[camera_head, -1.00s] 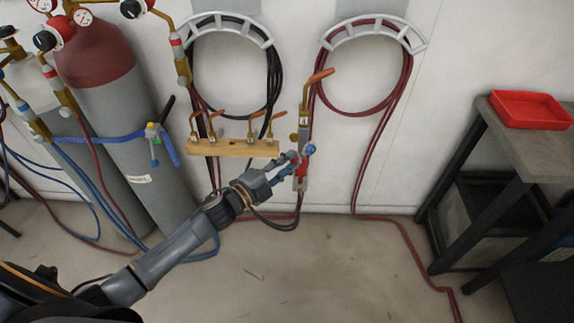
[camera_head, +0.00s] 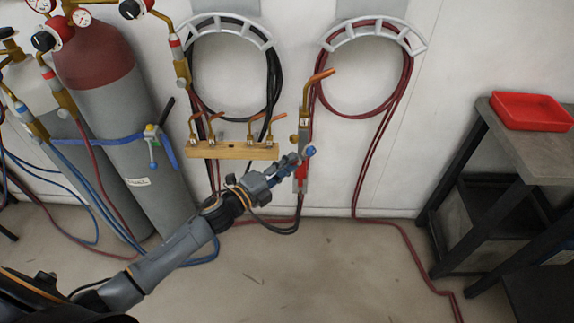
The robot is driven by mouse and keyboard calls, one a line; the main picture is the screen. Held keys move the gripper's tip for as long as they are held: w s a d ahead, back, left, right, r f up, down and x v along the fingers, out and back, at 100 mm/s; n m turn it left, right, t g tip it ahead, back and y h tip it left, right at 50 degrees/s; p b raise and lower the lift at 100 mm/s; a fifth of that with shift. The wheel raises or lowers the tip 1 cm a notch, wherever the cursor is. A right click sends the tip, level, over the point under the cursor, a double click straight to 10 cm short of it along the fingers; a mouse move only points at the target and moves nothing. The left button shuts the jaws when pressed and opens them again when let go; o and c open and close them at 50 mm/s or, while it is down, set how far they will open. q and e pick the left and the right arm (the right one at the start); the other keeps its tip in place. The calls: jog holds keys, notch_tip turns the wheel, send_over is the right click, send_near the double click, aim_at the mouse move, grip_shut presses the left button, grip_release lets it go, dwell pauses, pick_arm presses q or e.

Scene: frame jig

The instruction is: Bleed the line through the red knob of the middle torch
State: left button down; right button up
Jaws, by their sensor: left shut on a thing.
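A torch (camera_head: 304,125) hangs upright on the white wall, with an angled copper tip at its top. A blue knob (camera_head: 310,151) sticks out on its right side, and a red part (camera_head: 302,171) shows low on its body. My left gripper (camera_head: 291,162) reaches in from the lower left and touches the torch's left side at the height of the red part. My right gripper is not in view.
A wooden rack (camera_head: 232,150) with several brass tips is left of the torch. Black hose (camera_head: 272,80) and red hose (camera_head: 402,85) hang in coils above. Gas cylinders (camera_head: 135,115) stand left. A bench with a red tray (camera_head: 530,110) stands right. The middle floor is clear.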

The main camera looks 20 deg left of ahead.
pick_arm(q)
jog(key=c, duration=1.1)
grip_release()
jog(key=v, duration=1.2)
jog(key=shift+a+f, duration=0.1)
jog(key=shift+f, duration=0.05)
